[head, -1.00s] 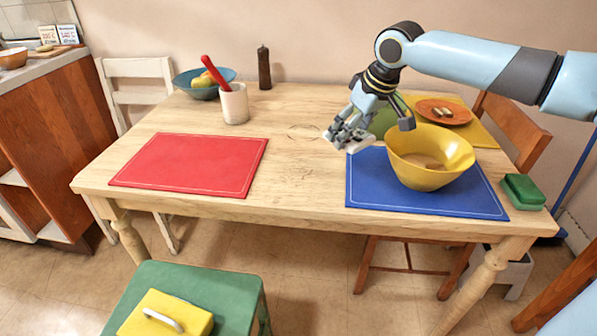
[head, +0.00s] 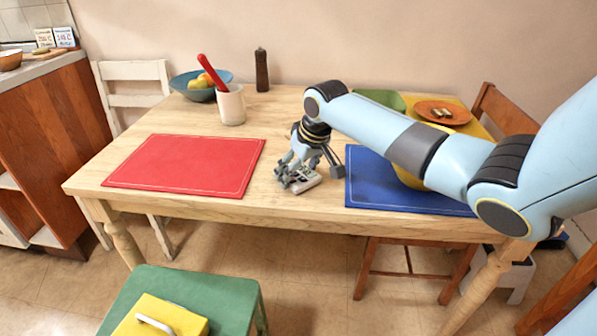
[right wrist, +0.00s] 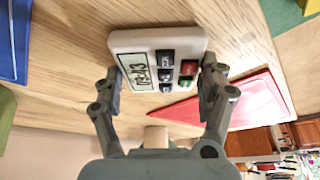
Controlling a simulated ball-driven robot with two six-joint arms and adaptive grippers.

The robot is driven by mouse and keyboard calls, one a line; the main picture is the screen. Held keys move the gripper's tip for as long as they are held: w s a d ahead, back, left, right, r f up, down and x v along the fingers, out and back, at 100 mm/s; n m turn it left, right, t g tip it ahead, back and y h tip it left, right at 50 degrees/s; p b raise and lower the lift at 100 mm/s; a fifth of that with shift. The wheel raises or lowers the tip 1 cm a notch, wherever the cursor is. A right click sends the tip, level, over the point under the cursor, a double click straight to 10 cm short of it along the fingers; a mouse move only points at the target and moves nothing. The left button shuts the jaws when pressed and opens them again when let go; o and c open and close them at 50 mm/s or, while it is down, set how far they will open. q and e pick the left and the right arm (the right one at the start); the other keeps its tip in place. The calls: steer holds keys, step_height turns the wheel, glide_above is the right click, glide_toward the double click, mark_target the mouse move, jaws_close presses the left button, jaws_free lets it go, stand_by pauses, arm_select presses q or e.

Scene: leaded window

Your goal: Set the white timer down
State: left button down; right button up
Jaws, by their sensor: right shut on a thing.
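The white timer (right wrist: 133,40), with a grey display and several dark, red and green buttons, is between the two fingers of my right gripper (right wrist: 161,82) in the right wrist view. In the head view the timer (head: 306,184) is partly hidden by the fingers of my right gripper (head: 299,178). The gripper is shut on it, low over the bare wood of the table (head: 250,215) between the red and blue mats. I cannot tell whether the timer touches the wood. My left gripper is not in view.
The red mat (head: 185,165) lies to the left, the blue mat (head: 375,180) to the right. The yellow bowl (head: 408,178) is mostly behind my right arm. A white cup with a red-handled utensil (head: 231,105) stands farther back. Bare wood surrounds the gripper.

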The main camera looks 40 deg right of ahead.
steer(key=o, duration=1.2)
steer(key=shift+f, duration=0.1)
steer(key=p+v, duration=0.2)
steer(key=v, duration=1)
steer(key=shift+d+p, duration=0.1)
steer(key=shift+p, duration=0.25)
